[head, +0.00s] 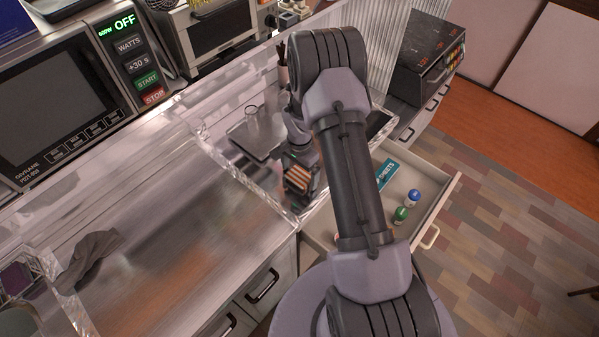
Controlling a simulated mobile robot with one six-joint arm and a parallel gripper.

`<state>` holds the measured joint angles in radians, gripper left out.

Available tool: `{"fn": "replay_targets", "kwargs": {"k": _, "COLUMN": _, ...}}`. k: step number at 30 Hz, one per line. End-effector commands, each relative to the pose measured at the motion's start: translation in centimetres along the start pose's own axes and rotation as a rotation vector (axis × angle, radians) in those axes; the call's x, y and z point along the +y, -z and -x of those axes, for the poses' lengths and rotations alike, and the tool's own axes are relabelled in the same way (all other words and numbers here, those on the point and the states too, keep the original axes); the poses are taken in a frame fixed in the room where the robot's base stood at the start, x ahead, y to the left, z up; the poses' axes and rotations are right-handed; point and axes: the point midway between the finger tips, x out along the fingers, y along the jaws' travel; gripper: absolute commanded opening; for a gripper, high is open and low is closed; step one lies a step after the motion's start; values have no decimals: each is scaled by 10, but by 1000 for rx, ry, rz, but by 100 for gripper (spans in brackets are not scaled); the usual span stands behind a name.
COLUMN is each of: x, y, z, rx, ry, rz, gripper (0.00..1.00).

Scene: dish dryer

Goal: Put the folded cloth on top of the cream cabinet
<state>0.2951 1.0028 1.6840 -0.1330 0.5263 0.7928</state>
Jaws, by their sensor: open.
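A small orange-and-white striped thing, which looks like the folded cloth (298,179), shows at the end of my arm, by the clear-walled counter. My gripper (299,190) is at this striped thing, pointing down and open. The fingers partly hide it, and I cannot tell whether they touch it. I cannot tell for sure which piece is the cream cabinet. My arm covers part of the drawer.
The open drawer holds a teal box (385,175), a blue-topped bottle (413,197) and a green-topped bottle (400,214). A grey crumpled cloth (92,257) lies at left. A microwave (50,110) stands at the back left.

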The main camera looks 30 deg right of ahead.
Motion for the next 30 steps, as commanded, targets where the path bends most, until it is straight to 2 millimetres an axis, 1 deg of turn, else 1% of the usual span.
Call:
{"fn": "replay_targets", "kwargs": {"k": 2, "x": 0, "y": 0, "z": 10, "rx": 1, "ry": 1, "rz": 0, "gripper": 98}}
{"fn": "replay_targets", "kwargs": {"k": 4, "x": -1, "y": 1, "z": 26, "rx": 2, "ry": 3, "rz": -1, "gripper": 98}}
{"fn": "replay_targets", "kwargs": {"k": 9, "x": -1, "y": 1, "z": 77, "rx": 3, "ry": 3, "rz": 1, "gripper": 98}}
{"fn": "replay_targets", "kwargs": {"k": 12, "x": -1, "y": 1, "z": 101, "rx": 2, "ry": 3, "rz": 0, "gripper": 98}}
{"fn": "replay_targets", "kwargs": {"k": 15, "x": 0, "y": 0, "z": 116, "rx": 1, "ry": 2, "rz": 0, "gripper": 98}}
{"fn": "replay_targets", "kwargs": {"k": 17, "x": 0, "y": 0, "z": 122, "rx": 1, "ry": 2, "rz": 1, "gripper": 98}}
{"fn": "replay_targets", "kwargs": {"k": 19, "x": -2, "y": -4, "z": 139, "rx": 7, "ry": 15, "rz": 18, "gripper": 98}}
{"fn": "replay_targets", "kwargs": {"k": 20, "x": -4, "y": -7, "z": 153, "rx": 13, "ry": 28, "rz": 36, "gripper": 98}}
{"fn": "replay_targets", "kwargs": {"k": 22, "x": -6, "y": -25, "z": 201, "rx": 33, "ry": 73, "rz": 102, "gripper": 98}}
{"fn": "replay_targets", "kwargs": {"k": 23, "x": -4, "y": -36, "z": 227, "rx": 45, "ry": 98, "rz": 142, "gripper": 98}}
{"fn": "replay_targets", "kwargs": {"k": 24, "x": 1, "y": -55, "z": 261, "rx": 59, "ry": 133, "rz": 200, "gripper": 98}}
{"fn": "replay_targets", "kwargs": {"k": 25, "x": 8, "y": -70, "z": 287, "rx": 72, "ry": 162, "rz": 247, "gripper": 98}}
{"fn": "replay_targets", "kwargs": {"k": 26, "x": 16, "y": -86, "z": 310, "rx": 84, "ry": 190, "rz": 296, "gripper": 98}}
{"fn": "replay_targets", "kwargs": {"k": 27, "x": 29, "y": -109, "z": 339, "rx": 102, "ry": 231, "rz": 362, "gripper": 98}}
{"fn": "replay_targets", "kwargs": {"k": 29, "x": 54, "y": -143, "z": 374, "rx": 131, "ry": 292, "rz": 464, "gripper": 98}}
{"fn": "replay_targets", "kwargs": {"k": 30, "x": 73, "y": -165, "z": 391, "rx": 150, "ry": 332, "rz": 530, "gripper": 98}}
